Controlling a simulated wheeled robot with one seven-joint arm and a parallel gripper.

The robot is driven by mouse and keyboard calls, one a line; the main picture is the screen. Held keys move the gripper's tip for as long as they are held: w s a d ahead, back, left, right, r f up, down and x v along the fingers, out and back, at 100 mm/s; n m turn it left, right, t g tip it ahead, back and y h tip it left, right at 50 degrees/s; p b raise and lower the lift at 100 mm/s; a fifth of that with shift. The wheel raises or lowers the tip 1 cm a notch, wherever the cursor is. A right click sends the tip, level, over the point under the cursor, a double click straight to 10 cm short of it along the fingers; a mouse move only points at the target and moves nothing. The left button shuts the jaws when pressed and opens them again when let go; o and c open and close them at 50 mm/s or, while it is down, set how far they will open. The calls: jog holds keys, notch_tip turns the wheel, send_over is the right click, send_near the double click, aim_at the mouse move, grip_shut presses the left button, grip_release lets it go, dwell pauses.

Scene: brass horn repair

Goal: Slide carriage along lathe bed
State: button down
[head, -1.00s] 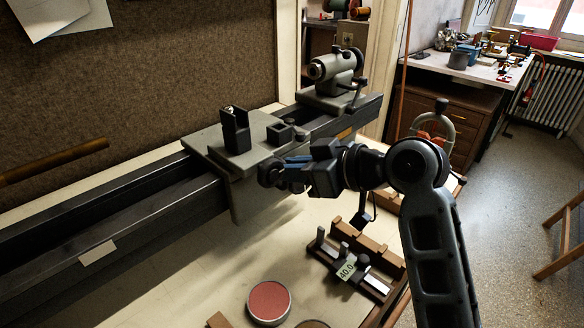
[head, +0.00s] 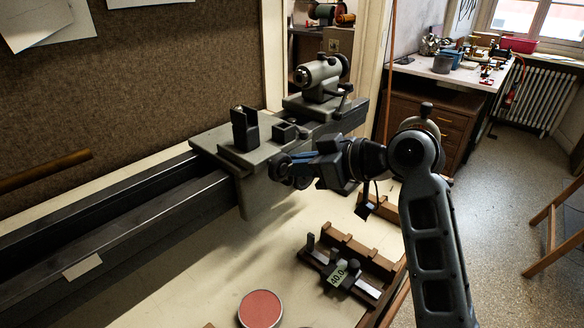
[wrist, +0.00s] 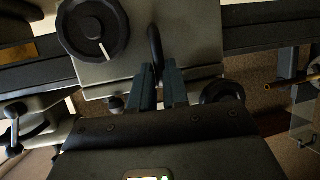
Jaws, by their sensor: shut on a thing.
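The carriage (head: 212,143) is a grey saddle with a dark tool post on top and a front apron; it straddles the dark lathe bed (head: 120,212). In the wrist view, the carriage apron (wrist: 195,30) carries a black handwheel (wrist: 93,28) with a white mark. My gripper (head: 280,172) is at the front right of the carriage. In the wrist view its two blue-grey fingers (wrist: 161,72) are closed about a slim dark upright handle (wrist: 155,44) on the apron. The exact contact is partly hidden by the fingers.
The tailstock (head: 320,80) stands on the bed just right of the carriage, with a small gap. The bed left of the carriage is clear.

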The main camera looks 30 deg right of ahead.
jog(key=c, duration=1.2)
grip_release()
jog(key=shift+a, duration=0.1)
jog(key=shift+o, duration=0.2)
jog(key=v, duration=0.8)
jog(key=shift+b, duration=0.3)
